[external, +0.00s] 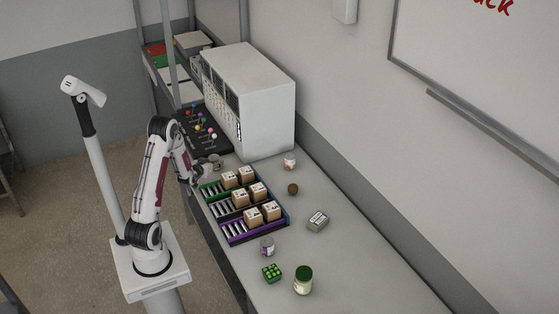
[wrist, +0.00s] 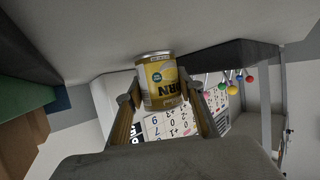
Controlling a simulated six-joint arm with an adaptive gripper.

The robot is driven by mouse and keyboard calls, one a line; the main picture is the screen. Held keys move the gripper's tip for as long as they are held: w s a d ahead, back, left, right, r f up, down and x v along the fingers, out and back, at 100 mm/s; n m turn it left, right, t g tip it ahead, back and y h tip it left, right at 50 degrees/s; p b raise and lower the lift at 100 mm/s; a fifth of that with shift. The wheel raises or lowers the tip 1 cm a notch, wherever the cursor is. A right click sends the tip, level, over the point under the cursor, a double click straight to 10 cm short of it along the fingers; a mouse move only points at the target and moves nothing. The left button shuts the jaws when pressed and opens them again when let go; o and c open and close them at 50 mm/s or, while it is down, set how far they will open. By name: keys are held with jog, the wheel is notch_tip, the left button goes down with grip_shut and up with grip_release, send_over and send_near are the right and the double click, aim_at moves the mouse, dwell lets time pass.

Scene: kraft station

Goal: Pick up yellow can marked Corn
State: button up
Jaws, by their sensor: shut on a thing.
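The yellow can marked Corn (wrist: 158,75) is between the two fingers of my gripper (wrist: 160,97) in the wrist view. Its label reads upside down there, and a silver rim shows at its upper end in the picture. My gripper is shut on it. In the external view my gripper (external: 203,168) is at the left edge of the counter, beside the far end of the compartment trays. The can is small there and partly hidden by my gripper. I cannot tell whether the can touches the counter.
Trays with cardboard boxes (external: 252,216) sit right beside my gripper. A large white cabinet (external: 265,100) and a black board with coloured knobs (external: 203,128) stand behind. A green-lidded jar (external: 303,281), a green block (external: 271,273) and a small can (external: 267,246) stand nearer the front.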

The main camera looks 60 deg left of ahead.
aim_at(214, 157)
jog(key=shift+r, duration=0.2)
jog(key=shift+r, duration=4.85)
